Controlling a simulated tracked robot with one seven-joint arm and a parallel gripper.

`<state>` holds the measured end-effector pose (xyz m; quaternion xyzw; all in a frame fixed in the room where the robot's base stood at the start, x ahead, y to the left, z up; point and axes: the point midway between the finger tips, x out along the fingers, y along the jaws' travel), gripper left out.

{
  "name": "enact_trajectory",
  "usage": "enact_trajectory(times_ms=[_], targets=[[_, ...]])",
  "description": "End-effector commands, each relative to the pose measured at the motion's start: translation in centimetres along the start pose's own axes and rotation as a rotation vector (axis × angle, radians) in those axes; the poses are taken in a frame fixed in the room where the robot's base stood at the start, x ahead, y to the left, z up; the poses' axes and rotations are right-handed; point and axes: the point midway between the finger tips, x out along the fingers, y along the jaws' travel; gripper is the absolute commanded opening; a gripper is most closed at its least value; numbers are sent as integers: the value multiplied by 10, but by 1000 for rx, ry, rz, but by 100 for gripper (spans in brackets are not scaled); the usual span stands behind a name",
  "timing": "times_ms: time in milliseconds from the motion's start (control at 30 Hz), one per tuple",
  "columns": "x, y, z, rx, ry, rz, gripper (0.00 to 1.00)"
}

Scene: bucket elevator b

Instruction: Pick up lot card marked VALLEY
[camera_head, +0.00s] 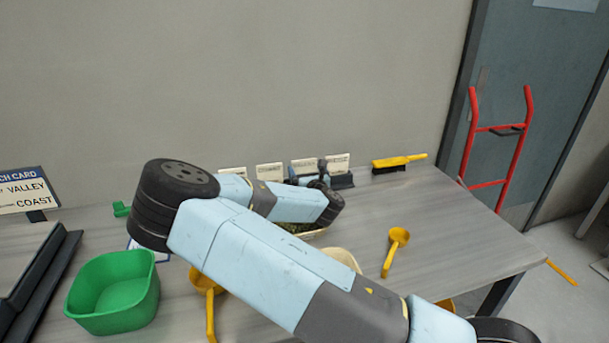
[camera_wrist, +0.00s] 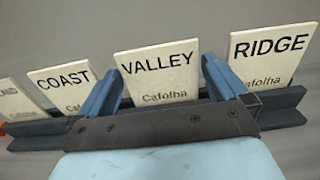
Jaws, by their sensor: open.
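The lot card marked VALLEY (camera_wrist: 157,72) stands tilted in a dark slotted rack (camera_wrist: 285,104) in the wrist view. My gripper (camera_wrist: 160,82) is open, with one blue finger at each side edge of this card. I cannot tell whether the fingers touch it; my palm hides the rack below it. The COAST card (camera_wrist: 62,86) is to its left and the RIDGE card (camera_wrist: 270,52) to its right. In the head view the row of cards stands at the back of the table, the VALLEY card (camera_head: 303,164) appearing third from the left, partly behind my gripper.
Another card (camera_wrist: 17,100) is cut off at the wrist view's left edge. On the table (camera_head: 455,225) are a green tub (camera_head: 115,290), yellow scoops (camera_head: 397,238) and a yellow brush (camera_head: 398,161). A sign (camera_head: 27,190) reading VALLEY and COAST stands left. A wall rises behind the rack.

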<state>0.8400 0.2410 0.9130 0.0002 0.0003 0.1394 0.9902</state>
Motion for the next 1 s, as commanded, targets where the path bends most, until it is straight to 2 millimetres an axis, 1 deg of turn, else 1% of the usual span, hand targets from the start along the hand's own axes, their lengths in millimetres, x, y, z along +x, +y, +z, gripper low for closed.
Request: enact_trajectory(times_ms=[200,267,533,567,833,933,1000], targets=[[1,0,0,0,0,0,100],[1,0,0,0,0,0,95],[1,0,0,0,0,0,69],[1,0,0,0,0,0,68],[1,0,2,0,0,1,68],[1,1,10,0,-1,1,68],[1,1,20,0,-3,1,68]])
